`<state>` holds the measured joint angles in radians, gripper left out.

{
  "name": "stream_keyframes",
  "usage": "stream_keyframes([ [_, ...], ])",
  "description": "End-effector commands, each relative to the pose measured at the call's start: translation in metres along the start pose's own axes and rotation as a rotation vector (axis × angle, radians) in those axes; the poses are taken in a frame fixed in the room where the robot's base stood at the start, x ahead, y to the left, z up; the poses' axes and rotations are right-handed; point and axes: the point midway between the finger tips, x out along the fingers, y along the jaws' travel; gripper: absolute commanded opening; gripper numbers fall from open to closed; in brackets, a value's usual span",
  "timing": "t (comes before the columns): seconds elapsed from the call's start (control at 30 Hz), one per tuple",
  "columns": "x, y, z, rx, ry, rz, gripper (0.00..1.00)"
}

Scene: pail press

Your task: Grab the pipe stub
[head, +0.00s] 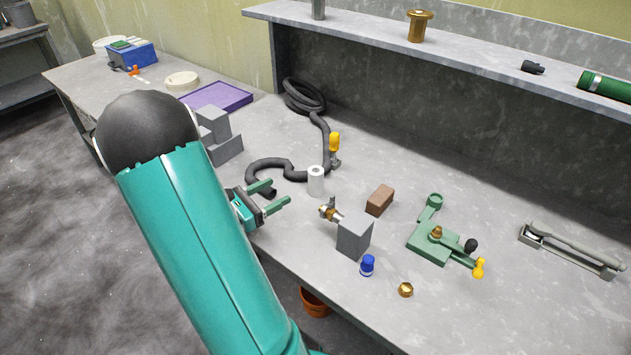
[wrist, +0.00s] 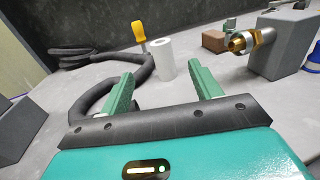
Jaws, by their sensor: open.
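The pipe stub (head: 316,181) looks to be the short white tube standing upright on the bench, with a dark hole in its top. In the wrist view the white tube (wrist: 167,59) stands ahead, between the lines of the two fingers. My gripper (head: 278,194) is open and empty, with its green fingers spread. It is left of the tube in the head view and apart from it. The fingertips also show in the wrist view (wrist: 165,85), short of the tube. Nothing hides the tube.
A black hose (head: 290,170) curls left of and behind the tube. A yellow-handled tool (head: 334,143) is just behind. A grey block with a brass fitting (head: 354,238) and a brown block (head: 380,200) stand to the right. Grey blocks (head: 224,150) are beyond my arm.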

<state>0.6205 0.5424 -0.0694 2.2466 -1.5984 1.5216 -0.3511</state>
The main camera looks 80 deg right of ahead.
Motion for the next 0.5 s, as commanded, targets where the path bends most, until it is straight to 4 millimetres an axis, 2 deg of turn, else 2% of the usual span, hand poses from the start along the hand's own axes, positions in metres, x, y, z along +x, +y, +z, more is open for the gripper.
stream_keyframes([
  [0.4, 0.074, -0.003, 0.000, -0.002, -0.002, -0.003, 0.63],
  [0.5, 0.085, -0.003, -0.001, -0.002, -0.001, -0.001, 0.63],
])
